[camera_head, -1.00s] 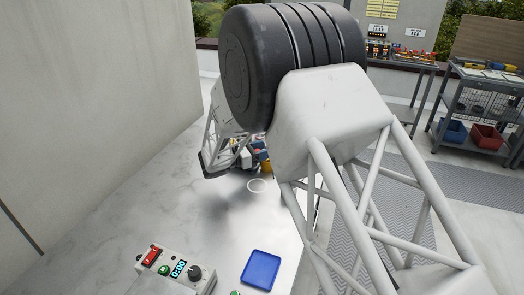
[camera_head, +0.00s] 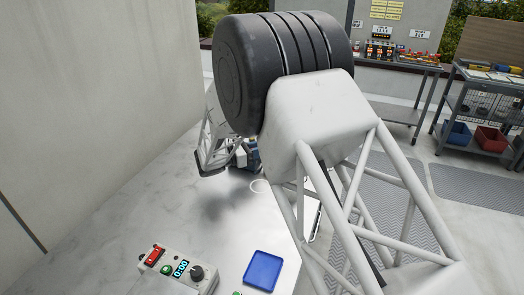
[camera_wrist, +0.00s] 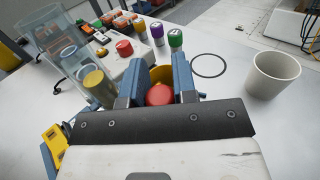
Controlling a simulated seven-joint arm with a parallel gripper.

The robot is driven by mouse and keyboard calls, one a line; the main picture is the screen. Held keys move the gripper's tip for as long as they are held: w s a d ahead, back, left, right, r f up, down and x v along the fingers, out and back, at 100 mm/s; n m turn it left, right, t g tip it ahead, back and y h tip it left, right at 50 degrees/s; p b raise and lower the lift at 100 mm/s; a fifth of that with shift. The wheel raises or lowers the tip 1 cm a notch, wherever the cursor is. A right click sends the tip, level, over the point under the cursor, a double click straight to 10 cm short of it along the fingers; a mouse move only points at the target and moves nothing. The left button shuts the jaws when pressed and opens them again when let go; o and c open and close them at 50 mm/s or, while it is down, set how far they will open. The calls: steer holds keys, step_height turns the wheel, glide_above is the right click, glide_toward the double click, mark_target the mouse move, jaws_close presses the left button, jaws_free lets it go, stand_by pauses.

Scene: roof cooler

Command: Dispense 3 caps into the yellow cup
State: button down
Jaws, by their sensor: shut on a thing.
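A red button (camera_wrist: 124,47) sits on a pale box (camera_wrist: 118,62) beyond the left finger. In the head view my arm hides the cup and most of the gripper.
A white cup (camera_wrist: 273,76) stands at right, beside a dark ring mark (camera_wrist: 208,66). Purple-topped (camera_wrist: 156,32) and green-topped (camera_wrist: 175,40) containers stand behind. A control box (camera_head: 178,268) and blue tray (camera_head: 263,270) lie at the table's near side. The table's left part is clear.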

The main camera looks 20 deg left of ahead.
steer(key=shift+a, duration=0.25)
steer(key=c, duration=0.9)
jaws_free()
steer(key=shift+c, duration=0.2)
steer(key=v, duration=0.7)
steer(key=shift+s+a, duration=0.3)
steer(key=shift+r, duration=0.1)
steer(key=c, duration=0.3)
steer(key=shift+s+d+n+t+y, duration=0.2)
steer(key=shift+d+n+t+y, duration=0.2)
steer(key=shift+n+t+y, duration=0.45)
steer(key=shift+s+d+n+t+y, duration=0.2)
steer(key=shift+d+n+t+y, duration=0.4)
steer(key=shift+y, duration=0.55)
steer(key=shift+s+d+n+t+y, duration=0.25)
steer(key=shift+n+t+y, duration=0.2)
steer(key=shift+n+y, duration=0.5)
